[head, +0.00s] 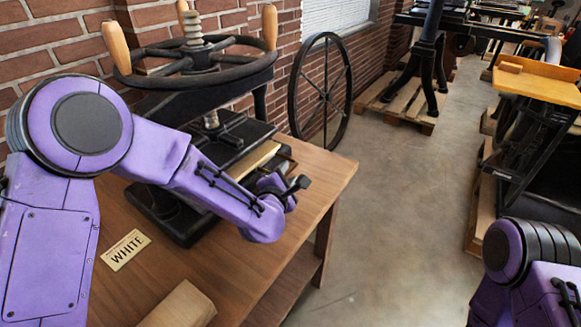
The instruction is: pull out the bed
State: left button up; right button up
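The black hand press (175,208) stands on a wooden table and has a large dark wheel with wooden handles on top. Its bed (254,160), a flat piece with a pale wood-coloured strip, shows low in the press, partly hidden behind my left forearm. My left gripper (291,187) is beside the right end of the bed, above the table. Its fingers are small and partly hidden by the wrist, so I cannot tell whether they are open or touch the bed. Only purple and black links of my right arm show at the lower right; its gripper is out of view.
The wooden table (262,276) carries a "WHITE" label (125,250) and a tan block (174,308). A spoked wheel (321,92) leans by the brick wall. Another press stands on a pallet (397,106). Concrete floor (405,200) is clear right of the table.

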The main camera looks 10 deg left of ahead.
aim_at(289, 172)
pick_arm(q)
jog(key=shift+x, duration=1.8)
jog(key=shift+a, duration=0.1)
grip_shut()
